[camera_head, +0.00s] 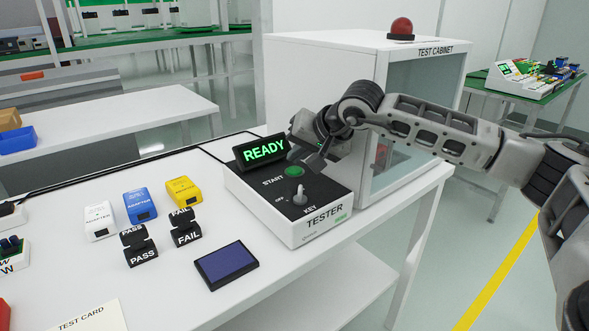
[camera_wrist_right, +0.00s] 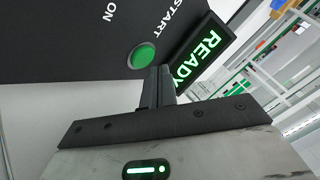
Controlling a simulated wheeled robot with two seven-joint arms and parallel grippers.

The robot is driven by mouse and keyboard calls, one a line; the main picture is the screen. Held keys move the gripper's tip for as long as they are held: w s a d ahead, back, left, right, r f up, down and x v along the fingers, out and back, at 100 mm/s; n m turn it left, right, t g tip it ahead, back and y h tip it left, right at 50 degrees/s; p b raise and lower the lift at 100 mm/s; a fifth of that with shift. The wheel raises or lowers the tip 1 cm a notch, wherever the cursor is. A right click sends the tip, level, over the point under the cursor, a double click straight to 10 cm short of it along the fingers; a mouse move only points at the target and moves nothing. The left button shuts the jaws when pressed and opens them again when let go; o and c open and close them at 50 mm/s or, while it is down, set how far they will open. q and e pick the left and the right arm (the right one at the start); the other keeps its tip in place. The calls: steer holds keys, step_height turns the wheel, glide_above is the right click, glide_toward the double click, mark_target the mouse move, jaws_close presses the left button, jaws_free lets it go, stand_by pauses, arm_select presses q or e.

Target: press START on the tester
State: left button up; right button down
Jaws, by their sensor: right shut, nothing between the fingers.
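The tester (camera_head: 318,222) is a white box with a black top on the table, and its display (camera_head: 264,150) reads READY in green. The green START button (camera_head: 294,172) sits below the display, above a grey key knob (camera_head: 300,196). My right gripper (camera_head: 306,159) is shut and empty, its fingertips close to the button. In the right wrist view the shut fingers (camera_wrist_right: 157,82) are beside the START button (camera_wrist_right: 142,56), which is uncovered. I cannot tell whether they touch the tester's top. My left gripper is not in view.
White, blue and yellow adapters (camera_head: 141,205) stand left of the tester. Black PASS and FAIL stands (camera_head: 139,246) and a dark blue pad (camera_head: 226,265) are in front of them. The test cabinet (camera_head: 318,68) with a red lamp (camera_head: 401,28) stands close behind my right gripper.

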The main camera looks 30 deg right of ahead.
mark_target(298, 172)
steer(key=shift+f, duration=0.1)
stand_by(0.4)
steer(key=shift+f+b, duration=0.35)
steer(key=shift+b, duration=0.1)
steer(key=shift+f+b, duration=0.4)
stand_by(0.5)
steer(key=shift+r, duration=0.1)
steer(key=shift+r+p, duration=0.6)
steer(key=shift+r, duration=0.1)
steer(key=shift+r, duration=0.1)
step_height(298, 172, up, 5)
steer(key=p, duration=0.3)
steer(key=shift+p, duration=0.35)
steer(key=shift+s, duration=0.1)
stand_by(0.6)
